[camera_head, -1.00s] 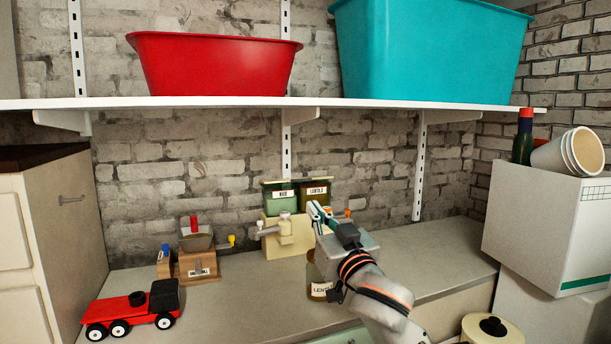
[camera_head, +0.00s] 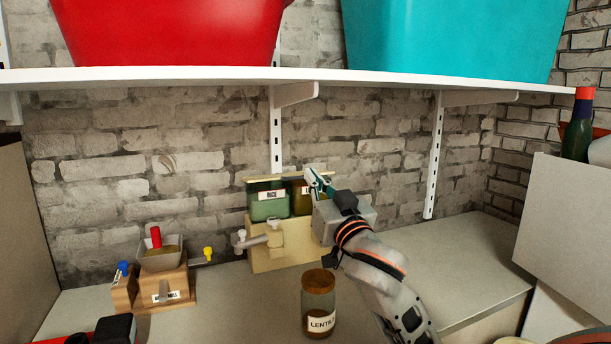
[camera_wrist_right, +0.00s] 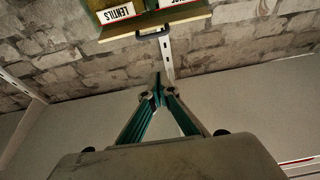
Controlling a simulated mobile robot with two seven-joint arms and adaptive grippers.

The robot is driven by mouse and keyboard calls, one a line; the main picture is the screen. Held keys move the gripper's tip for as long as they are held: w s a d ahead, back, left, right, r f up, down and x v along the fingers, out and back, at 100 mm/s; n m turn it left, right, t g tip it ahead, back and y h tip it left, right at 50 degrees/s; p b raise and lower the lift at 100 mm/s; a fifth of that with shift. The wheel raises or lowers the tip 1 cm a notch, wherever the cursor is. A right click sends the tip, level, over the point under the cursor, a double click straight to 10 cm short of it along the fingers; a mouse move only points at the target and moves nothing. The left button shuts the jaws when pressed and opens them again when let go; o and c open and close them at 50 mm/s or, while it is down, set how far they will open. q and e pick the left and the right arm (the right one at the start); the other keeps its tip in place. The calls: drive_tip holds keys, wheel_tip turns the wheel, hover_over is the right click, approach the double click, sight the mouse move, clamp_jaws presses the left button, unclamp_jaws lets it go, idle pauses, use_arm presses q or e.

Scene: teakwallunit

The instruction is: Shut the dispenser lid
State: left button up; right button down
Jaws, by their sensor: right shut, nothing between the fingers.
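The dispenser (camera_head: 285,243) stands against the brick wall, with a green rice bin and a brownish lentils bin on a cream base. Its lid (camera_head: 262,181) shows as a thin wooden strip along the top; I cannot tell its exact angle. In the right wrist view the picture is upside down, and the lid (camera_wrist_right: 190,17) shows as a board with a dark handle. My right gripper (camera_head: 310,173) is shut and empty, with fingertips near the lid's right end, partly hiding the lentils bin. In the right wrist view its fingertips (camera_wrist_right: 157,80) are apart from the handle. My left gripper is out of view.
A lentils jar (camera_head: 319,305) stands on the counter (camera_head: 230,312) before the dispenser. A wooden mill (camera_head: 163,282) stands at left. A white shelf (camera_head: 300,77) with red and teal tubs hangs above. A white box (camera_head: 566,225) is at right.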

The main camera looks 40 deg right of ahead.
drive_tip(key=w+d+f, duration=0.1)
drive_tip(key=w+d, duration=0.1)
drive_tip(key=w, duration=0.6)
drive_tip(key=shift+w+b, duration=0.25)
drive_tip(key=shift+b, duration=0.2)
drive_tip(key=shift+f, duration=0.15)
drive_tip(key=shift+s+a+f+p, duration=0.15)
drive_tip(key=shift+f+p, duration=0.1)
drive_tip(key=shift+f, duration=0.45)
drive_tip(key=shift+s+d+f+p, duration=0.1)
drive_tip(key=shift+f+p, duration=0.15)
drive_tip(key=shift+f, duration=0.45)
wheel_tip(320, 180, up, 10)
drive_tip(key=shift+r, duration=0.25)
drive_tip(key=shift+s, duration=0.1)
